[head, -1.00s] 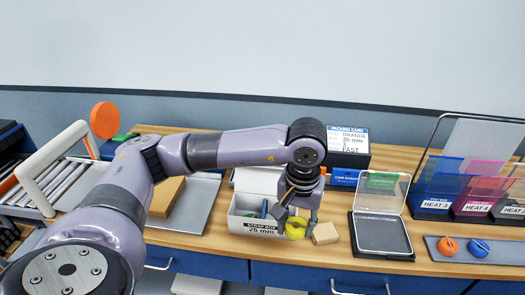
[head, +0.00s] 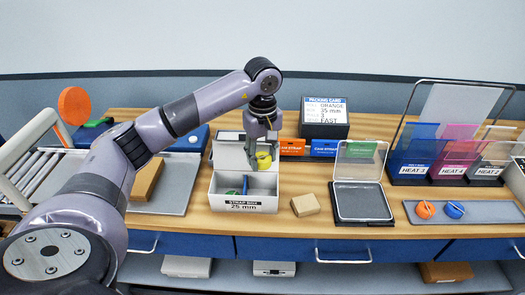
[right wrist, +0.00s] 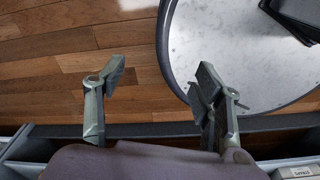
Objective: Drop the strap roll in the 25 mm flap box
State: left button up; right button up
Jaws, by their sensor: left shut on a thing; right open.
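The white strap box labelled 25 mm (head: 247,207) stands open on the wooden counter in the head view, its flap raised at the back. Green and blue items lie in its left part. My left gripper (head: 262,152) is above the back right of the box, shut on a yellow strap roll (head: 264,161). The roll is over the box opening; the gap below it is hard to judge.
A tan block (head: 305,205) lies right of the box, beside a clear-lidded grey case (head: 362,203). A packing card (head: 325,112) stands behind. A tray with orange and blue rolls (head: 475,212) is at the right. A round metal plate (right wrist: 235,55) shows in the right wrist view.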

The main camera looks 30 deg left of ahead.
aim_at(263, 158)
pick_arm(q)
jog(key=shift+f, duration=0.5)
jog(key=o, duration=1)
jog(key=shift+s, duration=0.1)
jog(key=shift+o, duration=0.6)
pick_arm(e)
jog(key=shift+w+a+f, duration=0.1)
jog(key=shift+w+f, duration=0.15)
jog(key=shift+w, duration=0.4)
pick_arm(q)
jog(key=shift+r, duration=0.15)
notch_tip(263, 158, up, 12)
pick_arm(e)
jog(key=shift+w, duration=0.2)
